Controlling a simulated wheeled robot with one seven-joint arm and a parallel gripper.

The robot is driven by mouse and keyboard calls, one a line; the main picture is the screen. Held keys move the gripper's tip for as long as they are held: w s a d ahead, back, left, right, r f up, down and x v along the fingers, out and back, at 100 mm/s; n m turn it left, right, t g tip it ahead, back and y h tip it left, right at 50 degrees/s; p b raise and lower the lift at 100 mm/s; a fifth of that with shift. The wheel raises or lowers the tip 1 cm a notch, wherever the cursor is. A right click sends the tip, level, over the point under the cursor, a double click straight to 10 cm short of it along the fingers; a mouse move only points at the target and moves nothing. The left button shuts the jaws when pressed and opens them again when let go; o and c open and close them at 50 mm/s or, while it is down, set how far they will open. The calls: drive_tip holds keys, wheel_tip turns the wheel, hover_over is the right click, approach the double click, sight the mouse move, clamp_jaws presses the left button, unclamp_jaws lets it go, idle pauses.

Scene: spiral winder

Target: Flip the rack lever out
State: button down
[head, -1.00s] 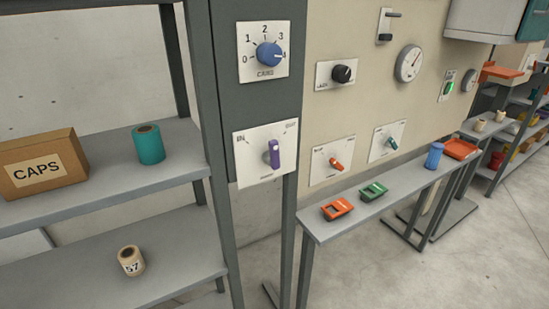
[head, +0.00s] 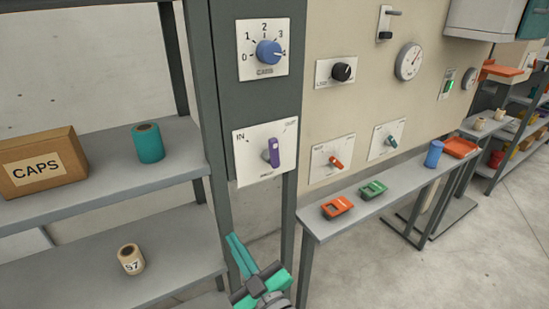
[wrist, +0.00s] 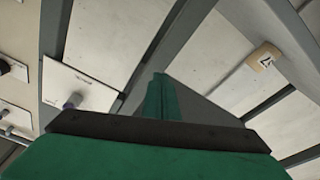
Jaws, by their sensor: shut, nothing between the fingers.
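The rack lever is a purple handle (head: 273,152) on a white plate (head: 245,172) marked IN at the left, with a blurred mark at the upper right. The plate sits on the dark rack post below the caps dial. The handle stands close to upright. My gripper (head: 233,238) is shut and empty, below the plate and slightly left of the handle, apart from it. In the wrist view the shut green fingers (wrist: 160,95) point away from the camera, and the lever handle (wrist: 73,100) shows to their left on its plate (wrist: 85,84).
A blue dial (head: 269,52) is above the lever. Shelves at left hold a CAPS box (head: 40,163), a teal roll (head: 148,143) and a roll marked 57 (head: 130,259). Right of the post is a narrow bench (head: 322,231) with orange and green items.

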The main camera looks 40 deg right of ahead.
sight(275, 155)
drive_tip(key=s+d+r+n+y, duration=0.2)
drive_tip(key=s+r+n, duration=0.2)
drive_tip(key=r, duration=0.3)
drive_tip(key=s+d+r+n+g+y, duration=0.1)
drive_tip(key=s+d+r+n, duration=0.2)
drive_tip(key=r+n, duration=0.4)
drive_tip(key=s+d+r+n+g+y, duration=0.1)
drive_tip(key=s+d+r+n+y, duration=0.1)
drive_tip(key=s+r+n, duration=0.2)
drive_tip(key=shift+s+d+r+n+y, duration=0.15)
drive_tip(key=shift+s+r+n+y, duration=0.2)
drive_tip(key=shift+r+n, duration=1.25)
drive_tip(key=shift+r+m, duration=0.4)
drive_tip(key=shift+w+d, duration=0.45)
drive_tip(key=shift+w, duration=1.05)
drive_tip(key=shift+w+d, duration=0.45)
drive_tip(key=shift+w, duration=1.1)
drive_tip(key=shift+w+d, duration=0.45)
drive_tip(key=shift+w, duration=1.05)
